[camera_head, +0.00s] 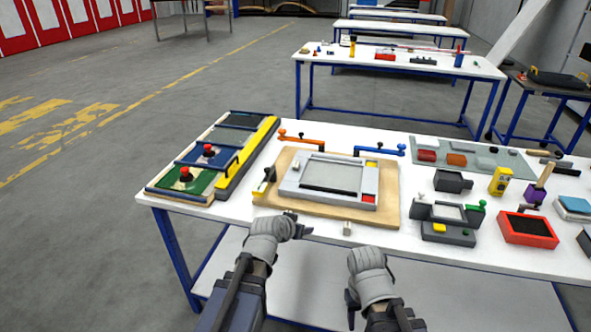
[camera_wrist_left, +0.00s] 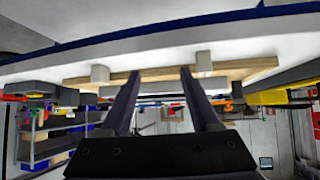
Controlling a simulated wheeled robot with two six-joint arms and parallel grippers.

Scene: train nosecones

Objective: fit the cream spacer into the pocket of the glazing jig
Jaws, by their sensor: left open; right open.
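A small pale block (camera_head: 347,228), which looks like the cream spacer, stands on the white table near its front edge, just before the glazing jig. The glazing jig (camera_head: 295,215) has a wooden base and a raised grey frame (camera_head: 291,187) around a shallow rectangular recess (camera_head: 333,175). My left gripper (camera_head: 302,231) is open at the jig's front edge, left of the block. In the left wrist view its open fingers (camera_wrist_left: 160,73) have nothing between them; two pale blocks (camera_wrist_left: 100,73) (camera_wrist_left: 204,61) show beyond. My right gripper (camera_head: 352,308) is open and empty, in front of the table edge.
A yellow-edged tray with red knobs (camera_head: 185,174) lies left of the jig. Orange (camera_head: 302,139) and blue (camera_head: 378,151) handled levers stand behind it. A dark fixture (camera_head: 446,235) and a red tray (camera_head: 527,241) are to the right. The strip before the jig is narrow.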

